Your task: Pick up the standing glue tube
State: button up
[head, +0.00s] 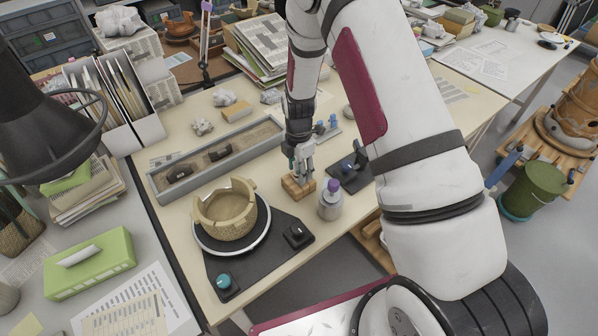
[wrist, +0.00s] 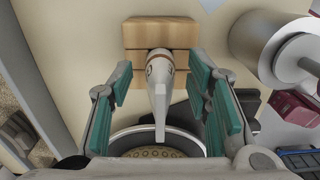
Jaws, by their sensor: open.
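The glue tube (wrist: 160,75), pale with a brownish band and a tapering tip, stands at a wooden block (wrist: 140,35) in the wrist view. My gripper (wrist: 166,88) is open, with one teal-padded finger on each side of the tube and visible gaps between pads and tube. In the head view my gripper (head: 301,160) points down just above the wooden block (head: 298,188). The tube cannot be made out clearly there, as the fingers cover it.
A purple-capped bottle (head: 330,204) stands close to the right of the block. A black holder (head: 349,169) is right of my gripper.

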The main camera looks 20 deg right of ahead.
jog(key=shift+c, duration=0.6)
jog(key=c, duration=0.8)
jog(key=shift+c, duration=0.2)
